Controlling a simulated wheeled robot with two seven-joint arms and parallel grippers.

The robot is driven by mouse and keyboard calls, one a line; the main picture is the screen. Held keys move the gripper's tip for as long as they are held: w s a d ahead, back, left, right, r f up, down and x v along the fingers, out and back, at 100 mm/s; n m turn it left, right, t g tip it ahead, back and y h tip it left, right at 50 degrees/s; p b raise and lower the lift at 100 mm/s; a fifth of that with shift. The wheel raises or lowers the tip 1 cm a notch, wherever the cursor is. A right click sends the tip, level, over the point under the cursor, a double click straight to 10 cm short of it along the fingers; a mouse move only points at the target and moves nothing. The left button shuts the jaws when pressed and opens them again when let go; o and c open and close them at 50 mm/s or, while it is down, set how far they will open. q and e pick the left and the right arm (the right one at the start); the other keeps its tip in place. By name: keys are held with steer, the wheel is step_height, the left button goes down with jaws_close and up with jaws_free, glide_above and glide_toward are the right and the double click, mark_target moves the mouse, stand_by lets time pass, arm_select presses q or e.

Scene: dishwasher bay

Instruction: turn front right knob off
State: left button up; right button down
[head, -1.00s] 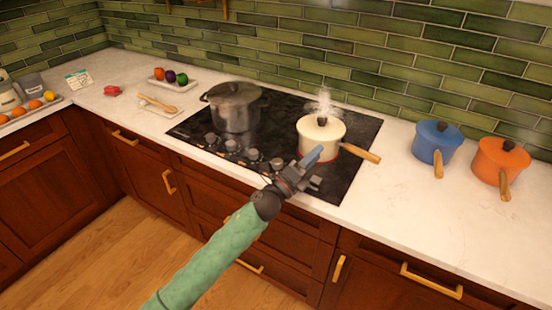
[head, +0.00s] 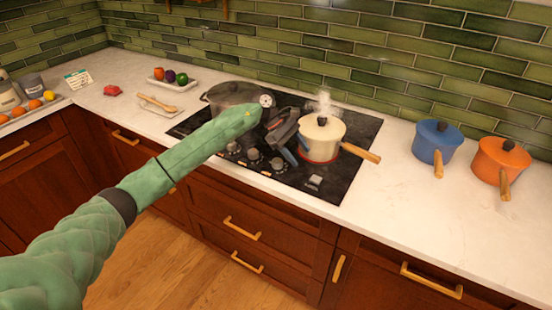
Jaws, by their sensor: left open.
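The black cooktop (head: 345,165) has a row of several round knobs along its front left part. The rightmost knob (head: 277,164) stands just below and left of my left gripper (head: 296,150). A cream pot (head: 321,138) with a wooden handle steams on the right side of the cooktop, over a red glowing ring. My left gripper is open and empty, its bluish fingers pointing down between that knob and the cream pot. I cannot tell whether a finger touches either. My left forearm covers part of the knob row. My right gripper is out of view.
A dark grey pot (head: 232,96) stands on the cooktop's left, partly behind my arm. A blue pot (head: 437,142) and an orange pot (head: 500,160) stand on the counter (head: 400,200) at right. A spoon rest (head: 158,106) and a tray of vegetables (head: 174,80) are at left.

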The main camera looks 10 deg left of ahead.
mark_target(276, 160)
arm_select(q)
steer(key=w+a+r+m+y, duration=0.1)
steer(key=w+a+r+y, duration=0.2)
steer(key=a, duration=0.7)
steer(key=shift+y, duration=0.6)
steer(key=p+x, duration=0.3)
steer(key=x, duration=0.4)
steer(key=shift+p+x, duration=0.3)
steer(key=shift+x, duration=0.5)
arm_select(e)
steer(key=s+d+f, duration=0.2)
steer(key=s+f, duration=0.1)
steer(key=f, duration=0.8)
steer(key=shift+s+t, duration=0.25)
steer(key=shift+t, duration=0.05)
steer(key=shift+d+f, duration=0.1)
arm_select(q)
steer(key=c, duration=1)
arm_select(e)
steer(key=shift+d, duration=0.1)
